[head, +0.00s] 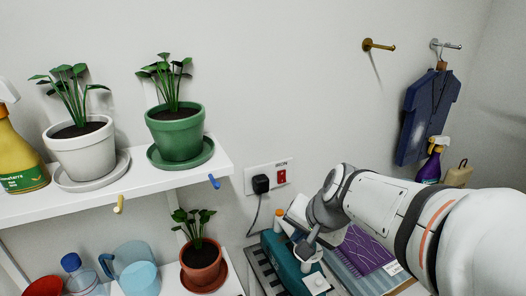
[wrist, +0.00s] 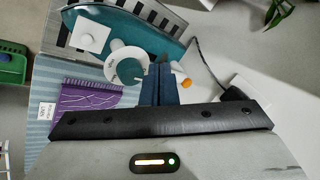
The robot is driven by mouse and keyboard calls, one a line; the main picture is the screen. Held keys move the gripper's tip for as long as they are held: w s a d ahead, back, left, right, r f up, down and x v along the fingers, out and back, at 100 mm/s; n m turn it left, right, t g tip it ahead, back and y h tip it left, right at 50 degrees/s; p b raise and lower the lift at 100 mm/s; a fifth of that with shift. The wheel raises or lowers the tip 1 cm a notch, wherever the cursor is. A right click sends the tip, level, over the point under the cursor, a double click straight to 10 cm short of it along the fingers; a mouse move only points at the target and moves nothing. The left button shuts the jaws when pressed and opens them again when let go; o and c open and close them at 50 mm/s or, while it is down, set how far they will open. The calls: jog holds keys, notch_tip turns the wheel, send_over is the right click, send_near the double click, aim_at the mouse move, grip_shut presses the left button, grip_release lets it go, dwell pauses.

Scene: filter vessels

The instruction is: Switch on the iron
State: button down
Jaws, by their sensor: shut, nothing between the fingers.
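The wall plate (head: 268,178) is labelled IRON. It carries a red switch (head: 282,177) and a black plug (head: 260,184) with a cord running down. I cannot tell which way the switch is set. The teal iron (head: 283,262) lies below the plate, partly behind my arm; it also shows in the wrist view (wrist: 150,24), with a white dial (wrist: 125,62). My gripper (wrist: 160,68) is shut and empty, its dark fingers together beside the dial in the picture. In the head view my wrist is right of and below the switch, and the fingers are hard to make out.
A white shelf (head: 118,190) with potted plants and pegs ends left of the plate. A purple cloth (head: 362,248) lies right of the iron on a striped board. A blue shirt (head: 427,118) hangs at right. The wall around the plate is clear.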

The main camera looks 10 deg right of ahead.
aim_at(282, 177)
jog(key=w+d+r+m+t+p, duration=0.3)
jog(key=w+d+r+m, duration=0.1)
jog(key=w+r+m, duration=0.3)
jog(key=shift+w+d+r+m+p, duration=0.4)
jog(key=shift+w+r, duration=0.2)
jog(key=shift+w, duration=0.4)
jog(key=shift+w+a+r+x, duration=0.15)
jog(key=shift+w+r+x, duration=0.2)
jog(key=shift+x, duration=1.85)
jog(key=shift+w+a+r+x, duration=0.1)
jog(key=shift+w+r+x, duration=0.25)
jog(key=shift+x, duration=1.85)
jog(key=shift+w+a+r+x, duration=0.15)
jog(key=shift+w+r+x, duration=0.15)
jog(key=shift+x, duration=1.85)
jog(key=shift+f, duration=0.1)
